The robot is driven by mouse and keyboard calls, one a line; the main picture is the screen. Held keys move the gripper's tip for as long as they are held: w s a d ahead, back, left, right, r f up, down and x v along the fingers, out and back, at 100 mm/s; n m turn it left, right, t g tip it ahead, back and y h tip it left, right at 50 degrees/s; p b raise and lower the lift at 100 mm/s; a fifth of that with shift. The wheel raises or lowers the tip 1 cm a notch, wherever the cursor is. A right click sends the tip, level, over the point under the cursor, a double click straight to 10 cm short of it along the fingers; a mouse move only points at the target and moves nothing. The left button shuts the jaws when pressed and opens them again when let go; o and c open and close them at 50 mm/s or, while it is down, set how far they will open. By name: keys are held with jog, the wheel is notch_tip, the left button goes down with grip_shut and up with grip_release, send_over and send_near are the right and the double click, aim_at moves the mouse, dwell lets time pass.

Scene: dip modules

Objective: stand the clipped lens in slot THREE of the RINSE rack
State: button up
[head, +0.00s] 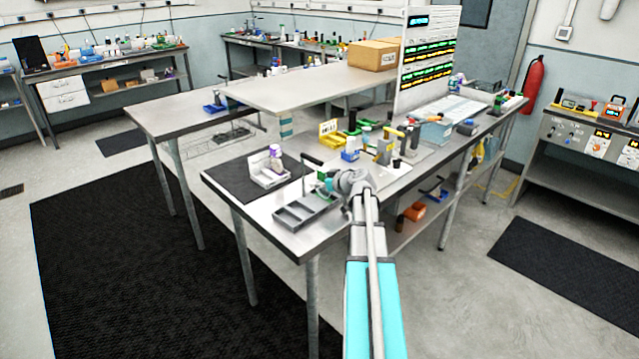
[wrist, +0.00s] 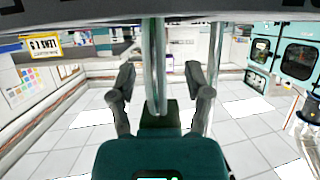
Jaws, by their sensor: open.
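My gripper (wrist: 162,78) is open in the wrist view, its two dark fingers spread apart. Pale vertical bars show behind the space between them, and I see nothing held. In the head view my arm reaches to the front of the steel workbench (head: 262,209), and the gripper is too small there to make out its fingers. I cannot pick out the clipped lens or the RINSE rack for certain in either view. Several small fixtures crowd the middle of the bench, and their labels are too small to read.
A grey divided tray (head: 306,211) lies at the bench's front edge beside my arm. A white holder (head: 268,178) with a purple-and-white bottle stands on a black mat (head: 238,183). A cardboard box (head: 374,54) sits on a shelf.

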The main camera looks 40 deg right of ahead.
jog(key=shift+r, duration=0.2)
jog(key=p+v, duration=0.4)
jog(key=v, duration=0.8)
jog(key=shift+p, duration=0.35)
jog(key=shift+f, duration=0.1)
